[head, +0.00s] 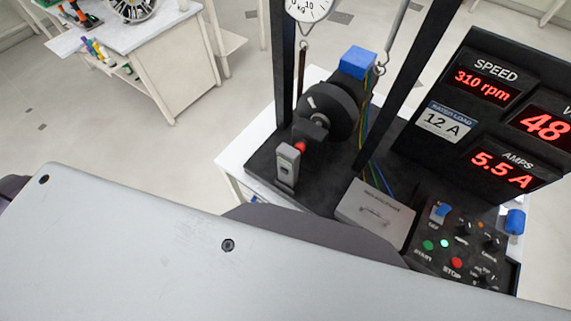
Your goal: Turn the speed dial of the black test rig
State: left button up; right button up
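The black test rig (322,188) stands on a white table at the centre right. Its control panel (435,262) is at the lower right, with several small black knobs, such as one knob (463,241) and another (492,244). Their labels are too small to tell which is the speed dial. The speed display (482,86) reads 310 rpm. The amps display (503,165) reads 5.5 A, and a third display (545,124) shows 48, cut off by the picture edge. Neither of my grippers is in view.
The panel also has a blue switch (443,210), a green start button (428,245) and a red stop button (457,263). A grey box (374,213) sits left of it. Black posts rise around the wheel (333,108). A white workbench (155,62) stands far left.

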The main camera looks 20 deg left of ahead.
aim_at(487, 280)
jog(key=k+j, duration=0.2)
jog(key=j, duration=0.15)
jog(key=k+j+z, duration=0.15)
jog(key=j, duration=0.2)
jog(key=z, duration=1.55)
jog(key=k+l, duration=0.05)
jog(key=l, duration=0.05)
